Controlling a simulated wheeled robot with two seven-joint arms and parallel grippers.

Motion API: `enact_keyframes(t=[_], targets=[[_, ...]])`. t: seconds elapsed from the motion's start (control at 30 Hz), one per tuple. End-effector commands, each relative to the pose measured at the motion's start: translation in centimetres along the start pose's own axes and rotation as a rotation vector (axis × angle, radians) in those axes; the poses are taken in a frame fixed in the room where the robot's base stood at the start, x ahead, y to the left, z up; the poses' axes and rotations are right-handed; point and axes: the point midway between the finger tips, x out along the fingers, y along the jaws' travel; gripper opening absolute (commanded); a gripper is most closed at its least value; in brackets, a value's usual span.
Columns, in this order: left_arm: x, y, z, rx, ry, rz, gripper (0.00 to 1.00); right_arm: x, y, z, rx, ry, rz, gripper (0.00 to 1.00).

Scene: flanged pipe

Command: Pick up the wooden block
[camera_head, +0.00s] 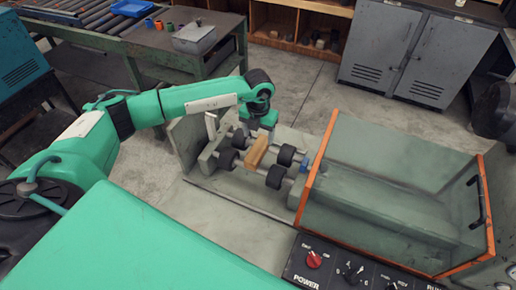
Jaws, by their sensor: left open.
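The wooden block (257,151) is a small tan bar lying across pale rods between black rollers, in the grey machine bed. My left arm reaches in from the left, and my left gripper (260,128) points down just behind the block's far end. The gripper is open and looks empty. Its fingertips are small and partly hidden, so I cannot tell whether they touch the block. My right gripper is not in view.
Black rollers (275,177) flank the block. An orange-edged clear guard box (395,190) stands right of it. A control panel (345,268) with knobs is in front. A grey upright plate (186,142) stands left. A green workbench (180,45) is behind.

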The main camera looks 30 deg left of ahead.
Motion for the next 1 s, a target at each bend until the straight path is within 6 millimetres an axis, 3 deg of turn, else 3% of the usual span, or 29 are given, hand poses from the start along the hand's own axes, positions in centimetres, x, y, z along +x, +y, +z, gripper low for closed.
enact_keyframes(t=[0.13,0.4,0.63,0.93,1.0], targets=[[1.4,-0.1,0.0,0.001,0.001,-0.001,0.66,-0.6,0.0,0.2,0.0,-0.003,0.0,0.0],[3.4,-0.1,0.0,0.0,0.003,-0.001,0.66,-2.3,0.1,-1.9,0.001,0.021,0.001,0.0],[6.4,-0.2,0.0,0.001,0.002,-0.001,0.66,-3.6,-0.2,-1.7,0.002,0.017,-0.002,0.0],[7.1,-0.1,0.1,0.001,0.0,-0.002,0.66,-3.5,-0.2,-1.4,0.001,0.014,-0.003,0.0],[7.1,-0.1,0.1,0.001,0.0,-0.002,0.53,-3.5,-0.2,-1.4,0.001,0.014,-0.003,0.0]])
